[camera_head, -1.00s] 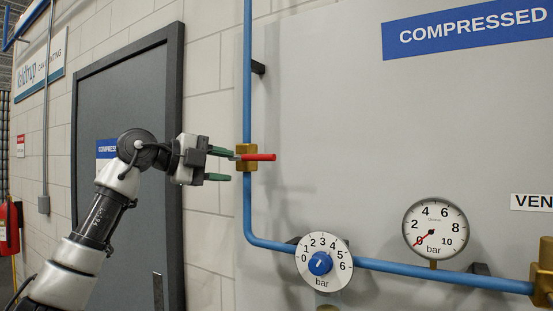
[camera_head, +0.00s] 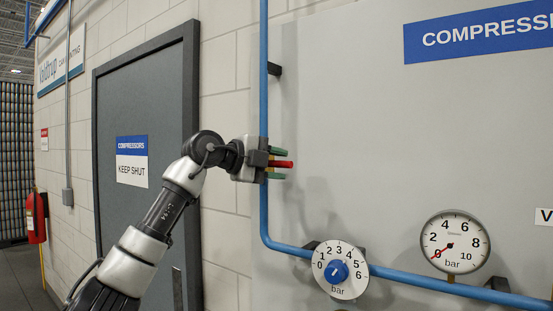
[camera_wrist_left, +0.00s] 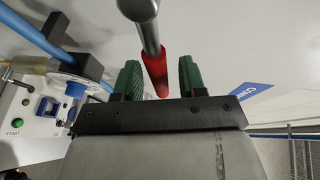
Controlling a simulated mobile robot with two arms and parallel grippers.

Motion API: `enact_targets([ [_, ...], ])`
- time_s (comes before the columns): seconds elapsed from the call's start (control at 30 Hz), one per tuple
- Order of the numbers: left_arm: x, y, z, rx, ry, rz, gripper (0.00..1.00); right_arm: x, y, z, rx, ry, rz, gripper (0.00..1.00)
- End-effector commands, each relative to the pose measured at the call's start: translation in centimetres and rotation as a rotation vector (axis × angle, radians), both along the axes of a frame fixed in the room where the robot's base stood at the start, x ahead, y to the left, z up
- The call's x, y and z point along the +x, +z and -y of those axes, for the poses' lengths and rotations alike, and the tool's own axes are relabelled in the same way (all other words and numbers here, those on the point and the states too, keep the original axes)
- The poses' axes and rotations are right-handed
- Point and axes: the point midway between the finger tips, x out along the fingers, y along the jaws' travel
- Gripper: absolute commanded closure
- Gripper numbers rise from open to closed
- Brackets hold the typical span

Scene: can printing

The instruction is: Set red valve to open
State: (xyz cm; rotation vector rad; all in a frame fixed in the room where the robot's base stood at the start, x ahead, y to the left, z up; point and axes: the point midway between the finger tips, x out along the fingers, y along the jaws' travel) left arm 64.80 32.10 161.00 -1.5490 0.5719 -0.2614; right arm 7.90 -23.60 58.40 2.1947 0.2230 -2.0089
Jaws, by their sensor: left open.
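The red valve handle (camera_head: 286,164) sticks out sideways to the right, across the vertical blue pipe (camera_head: 264,100). My left gripper (camera_head: 278,164) is open, with one green finger above the handle and one below it. The brass valve body is mostly hidden behind the gripper. In the left wrist view the red handle (camera_wrist_left: 155,68) on its grey metal stem lies between the two green fingers (camera_wrist_left: 159,78), with visible gaps on both sides. My right gripper is not in view.
A blue dial (camera_head: 339,270) and a round pressure gauge (camera_head: 455,242), its red needle near 0, sit along the lower pipe. A grey door (camera_head: 140,110) stands behind my left arm. The grey panel right of the valve is clear.

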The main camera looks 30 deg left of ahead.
Motion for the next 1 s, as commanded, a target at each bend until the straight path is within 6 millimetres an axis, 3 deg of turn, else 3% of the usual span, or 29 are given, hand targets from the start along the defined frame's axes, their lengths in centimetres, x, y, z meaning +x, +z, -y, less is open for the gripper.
enact_targets([
  [0.27, 0.13, -0.08, 0.06, 0.000, 0.000, 0.000, 0.59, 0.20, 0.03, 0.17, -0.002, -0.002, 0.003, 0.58],
  [0.53, 0.10, -0.07, 0.04, -0.001, 0.000, -0.001, 1.00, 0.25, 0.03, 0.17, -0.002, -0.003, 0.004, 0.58],
  [1.0, 0.10, 0.14, 0.91, -0.039, 0.000, -0.006, 1.00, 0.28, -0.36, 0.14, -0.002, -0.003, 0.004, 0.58],
])
